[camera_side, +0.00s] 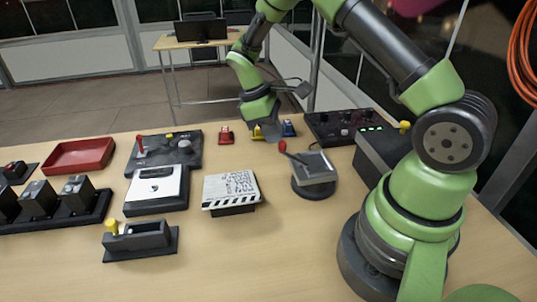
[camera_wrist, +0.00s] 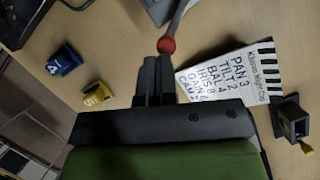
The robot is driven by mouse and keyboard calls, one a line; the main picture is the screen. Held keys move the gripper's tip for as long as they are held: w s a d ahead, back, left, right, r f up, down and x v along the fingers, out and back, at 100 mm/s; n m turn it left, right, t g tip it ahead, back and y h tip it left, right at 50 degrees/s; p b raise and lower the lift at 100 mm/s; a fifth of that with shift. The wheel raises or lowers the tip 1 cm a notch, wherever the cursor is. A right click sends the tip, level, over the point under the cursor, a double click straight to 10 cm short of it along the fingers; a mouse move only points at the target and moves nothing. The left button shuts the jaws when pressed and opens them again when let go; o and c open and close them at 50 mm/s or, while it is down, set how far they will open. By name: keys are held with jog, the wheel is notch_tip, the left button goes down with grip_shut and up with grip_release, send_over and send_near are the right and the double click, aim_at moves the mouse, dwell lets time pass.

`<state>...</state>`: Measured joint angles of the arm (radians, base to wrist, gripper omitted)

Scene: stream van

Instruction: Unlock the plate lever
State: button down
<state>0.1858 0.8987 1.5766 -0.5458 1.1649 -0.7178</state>
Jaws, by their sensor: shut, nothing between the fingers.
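The lever with a red ball knob (camera_side: 283,146) stands on a device with a grey top plate (camera_side: 316,168) and a round dark base, right of the table's middle. In the wrist view, the red knob (camera_wrist: 167,45) and its slim grey arm show at the top. My gripper (camera_side: 272,133) is just behind and left of the knob in the side view. In the wrist view, my gripper's fingers (camera_wrist: 158,60) are together and empty, with their tips right by the knob. I cannot tell whether they touch it. The device's body is mostly out of the wrist view.
Red (camera_side: 226,136), yellow (camera_side: 257,132) and blue (camera_side: 289,128) blocks stand behind the lever. A striped text card (camera_side: 232,188) lies to its left. A black control box (camera_side: 345,126) stands back right. A black holder with a yellow knob (camera_side: 140,240) is at front left.

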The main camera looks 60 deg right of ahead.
jog(key=shift+d+m, duration=0.35)
jog(key=shift+m, duration=0.15)
dwell(1.1)
jog(key=shift+s, duration=0.15)
jog(key=shift+s+a+f, duration=0.1)
jog(key=shift+s+a, duration=0.35)
jog(key=shift+s, duration=0.35)
jog(key=shift+w, duration=0.1)
jog(key=w+a+r, duration=0.3)
jog(key=w+r, duration=0.4)
jog(key=r, duration=0.3)
jog(key=shift+a, duration=0.3)
jog(key=shift+w, duration=0.1)
